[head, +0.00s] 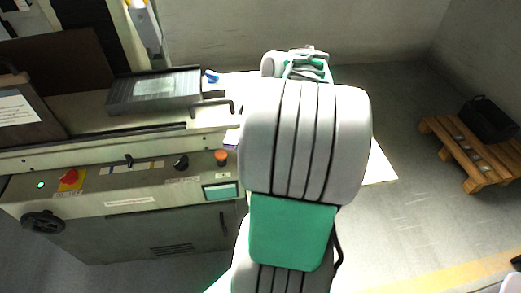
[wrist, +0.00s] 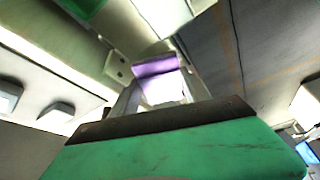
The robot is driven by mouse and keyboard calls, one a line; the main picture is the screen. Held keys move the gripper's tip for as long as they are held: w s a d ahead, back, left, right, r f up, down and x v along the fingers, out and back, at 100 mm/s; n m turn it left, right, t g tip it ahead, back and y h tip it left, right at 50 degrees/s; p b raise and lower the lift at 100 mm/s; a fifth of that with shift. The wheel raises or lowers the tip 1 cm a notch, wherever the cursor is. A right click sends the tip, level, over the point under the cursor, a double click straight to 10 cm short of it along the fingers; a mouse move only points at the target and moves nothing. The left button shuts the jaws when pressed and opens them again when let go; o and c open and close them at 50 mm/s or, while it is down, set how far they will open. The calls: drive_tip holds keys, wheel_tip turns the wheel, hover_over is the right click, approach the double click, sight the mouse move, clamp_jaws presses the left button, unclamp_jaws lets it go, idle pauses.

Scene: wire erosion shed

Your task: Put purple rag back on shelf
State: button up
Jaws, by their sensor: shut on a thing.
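The purple rag (wrist: 155,66) shows in the wrist view, between the fingers of my gripper (wrist: 156,88). My gripper is shut on it; the rag's upper part is purple and the area below it is washed out by bright light. I cannot make out the shelf for certain in either view.
A grey machine (head: 130,205) with knobs and a small screen fills the left. A bright white surface (head: 379,169) shows behind my arm. A wooden pallet (head: 470,160) with a black container (head: 488,119) stands at right. Floor between is clear.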

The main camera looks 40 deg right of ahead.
drive_tip(key=d+f, duration=0.6)
drive_tip(key=shift+f, duration=0.2)
wheel_tip(320, 180, down, 3)
drive_tip(key=shift+d+r, duration=0.1)
drive_tip(key=shift+d, duration=0.05)
drive_tip(key=shift+f, duration=0.4)
drive_tip(key=o, duration=0.9)
drive_tip(key=shift+r, duration=0.1)
